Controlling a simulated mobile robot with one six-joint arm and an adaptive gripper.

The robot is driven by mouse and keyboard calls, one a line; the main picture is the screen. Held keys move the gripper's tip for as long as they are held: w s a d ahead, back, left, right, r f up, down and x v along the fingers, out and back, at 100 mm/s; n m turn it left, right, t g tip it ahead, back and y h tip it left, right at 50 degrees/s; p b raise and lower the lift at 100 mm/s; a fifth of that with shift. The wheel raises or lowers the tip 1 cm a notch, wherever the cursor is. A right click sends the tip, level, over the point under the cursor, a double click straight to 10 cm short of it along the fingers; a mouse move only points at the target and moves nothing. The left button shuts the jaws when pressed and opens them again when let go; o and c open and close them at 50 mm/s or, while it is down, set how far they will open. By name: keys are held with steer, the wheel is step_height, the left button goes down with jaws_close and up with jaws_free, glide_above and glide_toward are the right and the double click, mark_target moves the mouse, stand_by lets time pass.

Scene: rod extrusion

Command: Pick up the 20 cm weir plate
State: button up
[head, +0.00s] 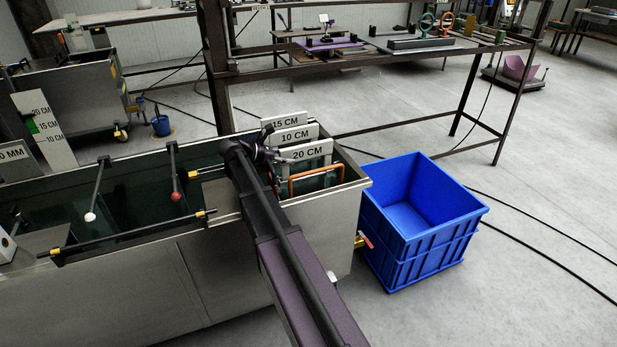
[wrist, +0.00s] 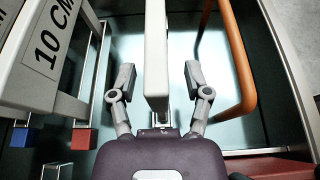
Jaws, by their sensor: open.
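The 20 cm weir plate (head: 308,153) is a pale plate with a black "20 CM" label, upright in the rack at the right end of the tank. In the wrist view a pale plate edge (wrist: 156,45), apparently this plate, runs between my fingers. My gripper (wrist: 160,78) is open, one finger on each side of that edge with visible gaps. In the head view my gripper (head: 272,155) is at the plate's left end, partly hidden by my arm.
The 10 cm plate (head: 294,135) and 15 cm plate (head: 285,121) stand behind. An orange bar (wrist: 238,55) rises close to the right finger. The metal tank rim (head: 345,187) and blue crate (head: 425,215) lie to the right. A steel frame post (head: 217,75) stands behind.

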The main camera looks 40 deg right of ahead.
steer(key=shift+x, duration=0.75)
jaws_close()
